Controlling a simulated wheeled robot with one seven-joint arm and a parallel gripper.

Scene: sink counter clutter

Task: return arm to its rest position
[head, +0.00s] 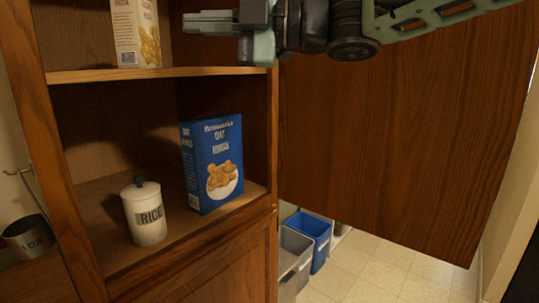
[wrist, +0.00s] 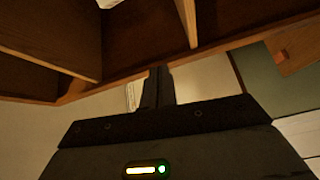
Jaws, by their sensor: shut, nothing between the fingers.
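My gripper (head: 208,23) is at the top of the head view, pointing left in front of the upper part of the open cabinet (head: 160,76). Its fingers are together and hold nothing. In the wrist view my gripper (wrist: 157,84) shows as two dark fingers side by side, shut, with wooden cabinet boards (wrist: 50,45) beyond them. My arm reaches in from the top right of the head view, in front of the brown wooden door panel (head: 400,130).
A pasta box (head: 136,33) stands on the upper shelf. A blue oat rings box (head: 211,163) and a white rice canister (head: 145,212) stand on the lower shelf. Grey (head: 296,250) and blue (head: 313,232) bins stand on the floor.

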